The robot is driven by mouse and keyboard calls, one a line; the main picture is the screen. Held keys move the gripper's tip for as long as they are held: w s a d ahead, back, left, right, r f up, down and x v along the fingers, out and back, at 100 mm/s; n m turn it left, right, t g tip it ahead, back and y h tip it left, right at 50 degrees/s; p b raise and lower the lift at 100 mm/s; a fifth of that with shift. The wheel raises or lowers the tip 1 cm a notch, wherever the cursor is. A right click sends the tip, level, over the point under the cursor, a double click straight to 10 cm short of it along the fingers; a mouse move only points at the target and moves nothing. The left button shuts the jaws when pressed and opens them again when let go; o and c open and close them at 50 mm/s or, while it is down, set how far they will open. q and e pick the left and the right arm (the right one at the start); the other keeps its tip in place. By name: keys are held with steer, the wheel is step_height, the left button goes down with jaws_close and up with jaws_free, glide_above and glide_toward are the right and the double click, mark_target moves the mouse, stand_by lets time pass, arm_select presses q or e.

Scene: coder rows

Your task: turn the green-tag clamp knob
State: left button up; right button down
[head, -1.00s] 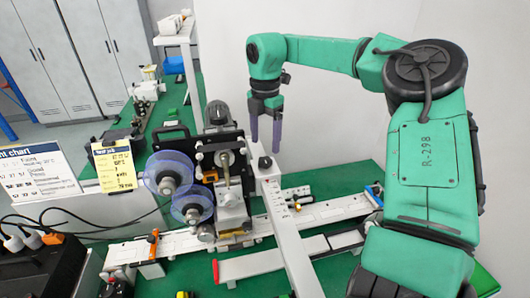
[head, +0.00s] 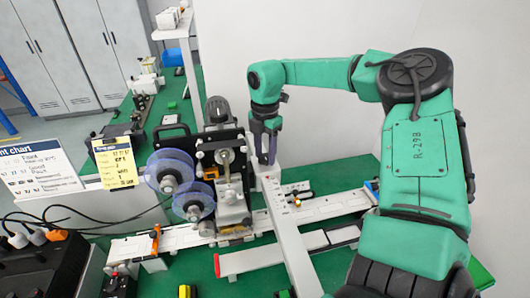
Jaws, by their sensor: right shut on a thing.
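My right gripper (head: 266,158) reaches down from the green arm, its grey-purple fingers at the head of a long white bar (head: 291,240) beside the coder machine (head: 226,172). It is shut on the small black knob at the bar's top end. The fingers hide most of this knob. I cannot make out a green tag on it. My left gripper is not in view.
The coder has two clear bluish reels (head: 168,172) to the left. A white rail (head: 190,237) with an orange lever (head: 155,240) crosses the green bench. A yellow note (head: 114,163) and chart (head: 35,170) stand left. A black box (head: 42,270) with plugs sits lower left.

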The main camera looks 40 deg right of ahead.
steer(key=shift+f+n+b, duration=0.1)
steer(key=shift+n+b, duration=0.6)
steer(key=shift+n, duration=0.1)
steer(key=shift+n+b, duration=0.7)
steer(key=shift+n, duration=0.5)
steer(key=n+b, duration=0.1)
steer(key=n, duration=0.3)
steer(key=shift+n, duration=0.3)
steer(key=n, duration=1.2)
steer(key=shift+w, duration=0.1)
steer(key=shift+n, duration=0.3)
steer(key=shift+c, duration=1.9)
jaws_free()
